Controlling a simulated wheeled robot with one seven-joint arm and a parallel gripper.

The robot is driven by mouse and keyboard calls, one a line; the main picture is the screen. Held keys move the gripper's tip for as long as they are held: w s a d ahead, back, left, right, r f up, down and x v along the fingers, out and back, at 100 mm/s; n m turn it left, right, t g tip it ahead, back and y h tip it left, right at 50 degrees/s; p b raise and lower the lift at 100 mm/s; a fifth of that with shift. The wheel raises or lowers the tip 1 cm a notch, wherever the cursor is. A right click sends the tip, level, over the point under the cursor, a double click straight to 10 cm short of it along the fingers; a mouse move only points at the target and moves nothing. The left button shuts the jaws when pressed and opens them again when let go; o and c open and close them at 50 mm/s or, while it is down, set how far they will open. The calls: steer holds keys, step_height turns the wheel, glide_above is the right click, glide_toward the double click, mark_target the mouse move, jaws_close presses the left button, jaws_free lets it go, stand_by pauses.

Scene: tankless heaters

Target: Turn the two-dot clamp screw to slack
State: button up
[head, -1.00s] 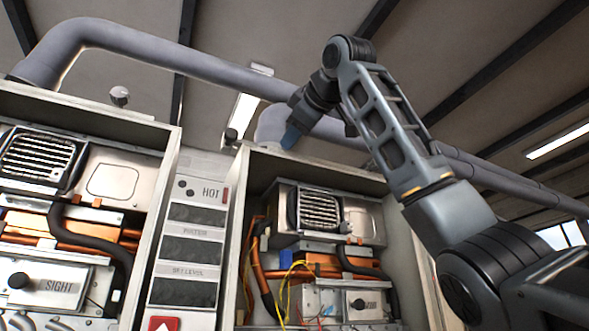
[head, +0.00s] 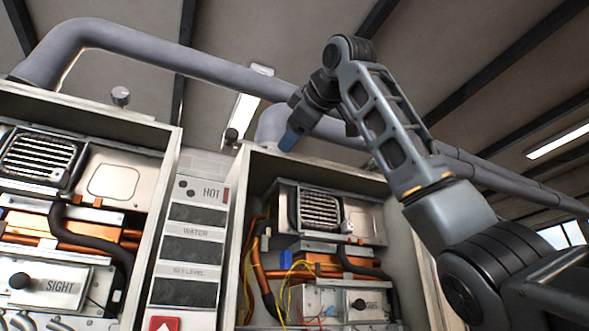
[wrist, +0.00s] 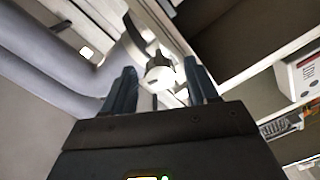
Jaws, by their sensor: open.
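A pale round clamp screw (wrist: 160,74) with small dark marks on its face shows in the wrist view, between my two fingers. A curved dark band and a light bracket are just behind it. I cannot count dots on it, so I cannot tell whether it is the two-dot screw. My gripper (wrist: 160,66) is open, with one finger on each side of the screw; I cannot tell whether either touches it. In the head view my gripper (head: 289,139) is at the top edge of the right heater cabinet, by the vertical pipe stub; the screw there is hidden.
The right heater cabinet (head: 320,163) stands open, with pipes and wires inside. A left cabinet (head: 85,105) and a panel marked HOT (head: 203,193) are beside it. A small knob (head: 121,96) sits above the left cabinet. A large grey pipe (head: 190,62) runs overhead.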

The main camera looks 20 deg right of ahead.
steer(key=s+b, duration=0.2)
steer(key=s, duration=0.5)
steer(key=shift+s+r+b, duration=0.15)
steer(key=shift+s+b, duration=0.2)
steer(key=shift+s, duration=0.05)
